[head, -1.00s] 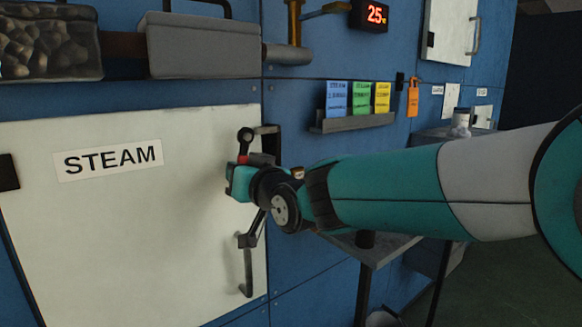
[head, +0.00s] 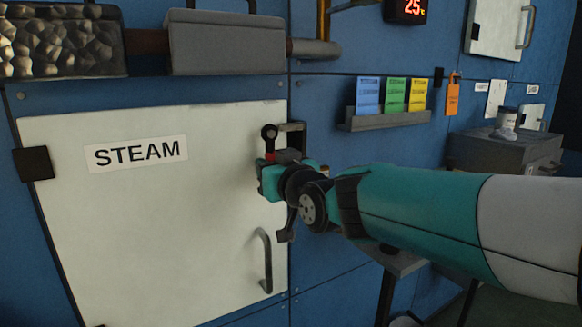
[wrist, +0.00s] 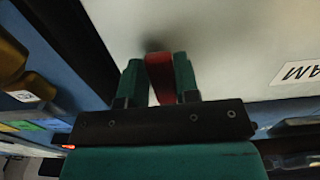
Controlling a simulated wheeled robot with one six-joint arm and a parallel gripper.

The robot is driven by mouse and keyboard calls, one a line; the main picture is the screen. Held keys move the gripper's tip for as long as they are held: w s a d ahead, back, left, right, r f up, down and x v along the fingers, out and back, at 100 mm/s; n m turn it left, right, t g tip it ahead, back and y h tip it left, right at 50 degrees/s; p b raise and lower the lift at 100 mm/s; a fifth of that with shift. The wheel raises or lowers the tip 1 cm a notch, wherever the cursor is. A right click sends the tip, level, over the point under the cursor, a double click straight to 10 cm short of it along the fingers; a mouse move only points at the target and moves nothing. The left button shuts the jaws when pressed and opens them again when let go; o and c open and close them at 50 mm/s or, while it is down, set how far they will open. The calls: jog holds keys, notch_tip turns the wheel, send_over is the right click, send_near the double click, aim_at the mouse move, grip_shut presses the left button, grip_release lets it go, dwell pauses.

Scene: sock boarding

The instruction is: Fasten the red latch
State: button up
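The red latch (head: 270,156) is at the upper right edge of the white STEAM door (head: 140,220). A dark round knob (head: 269,132) stands above it, and a dark bracket is beside it. My gripper (head: 266,181) is at the latch, just below the knob, and covers part of it. In the wrist view, the red latch (wrist: 161,75) sits between the two teal fingers of my gripper (wrist: 158,78), with almost no gap on either side. The door lies flat against the blue wall, and its curved handle (head: 266,262) is lower down.
A rack (head: 390,121) with blue, green and yellow cards is on the wall to the right. A grey cabinet (head: 505,152) stands farther right. My arm crosses the right side.

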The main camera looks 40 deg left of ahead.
jog(key=o, duration=0.3)
jog(key=shift+w+d+r, duration=0.2)
jog(key=shift+w+r, duration=0.1)
jog(key=shift+s+a+f, duration=0.1)
jog(key=shift+s+f, duration=0.05)
jog(key=shift+f, duration=0.05)
jog(key=shift+s+d+f, duration=0.1)
jog(key=shift+s+d, duration=0.15)
jog(key=b+v, duration=0.2)
jog(key=v, duration=1.4)
jog(key=shift+d, duration=0.45)
